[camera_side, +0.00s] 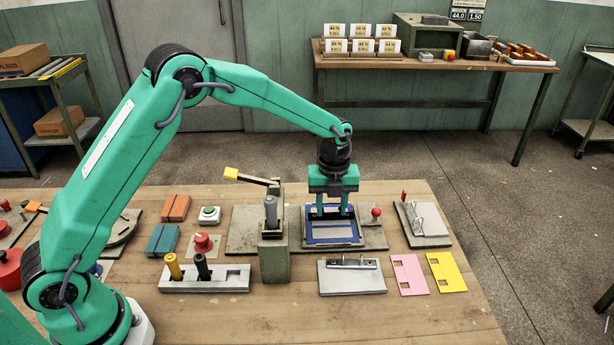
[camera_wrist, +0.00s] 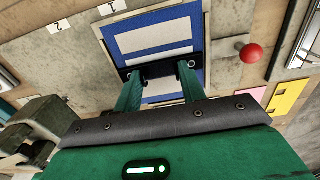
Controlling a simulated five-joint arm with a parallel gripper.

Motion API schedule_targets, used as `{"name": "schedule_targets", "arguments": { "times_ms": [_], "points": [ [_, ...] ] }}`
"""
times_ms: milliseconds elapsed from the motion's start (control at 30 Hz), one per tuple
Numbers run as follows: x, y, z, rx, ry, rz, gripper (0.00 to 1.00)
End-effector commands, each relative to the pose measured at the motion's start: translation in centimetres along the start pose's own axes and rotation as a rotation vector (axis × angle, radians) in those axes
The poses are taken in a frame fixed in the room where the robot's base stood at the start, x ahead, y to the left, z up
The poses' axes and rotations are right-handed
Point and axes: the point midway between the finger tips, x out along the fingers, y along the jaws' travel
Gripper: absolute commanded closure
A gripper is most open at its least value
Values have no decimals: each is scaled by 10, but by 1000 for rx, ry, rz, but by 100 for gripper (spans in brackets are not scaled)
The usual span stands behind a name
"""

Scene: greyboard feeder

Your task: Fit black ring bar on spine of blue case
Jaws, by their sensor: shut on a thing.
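The blue case (camera_side: 334,240) lies open and flat on a grey plate, with pale panels inside its blue border. It also shows in the wrist view (camera_wrist: 150,18). My gripper (camera_side: 333,212) points down over the case. In the wrist view my gripper (camera_wrist: 160,72) has its two green fingers shut on the black ring bar (camera_wrist: 160,65). The bar lies crosswise over the middle of the case, near the spine between the panels. I cannot tell whether it touches the case.
A press with a yellow-tipped lever (camera_side: 231,174) stands left of the case. A red knob (camera_side: 376,212) stands close at its right. In front are a metal fixture (camera_side: 352,282), a pink card (camera_side: 409,275) and a yellow card (camera_side: 446,271).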

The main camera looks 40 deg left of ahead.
Motion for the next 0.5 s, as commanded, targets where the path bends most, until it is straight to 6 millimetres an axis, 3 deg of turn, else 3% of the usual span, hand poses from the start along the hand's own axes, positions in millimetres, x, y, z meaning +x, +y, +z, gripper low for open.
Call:
{"name": "schedule_targets", "arguments": {
  "times_ms": [500],
  "points": [
    [7,0,0,0,0,0,82]
  ]
}}
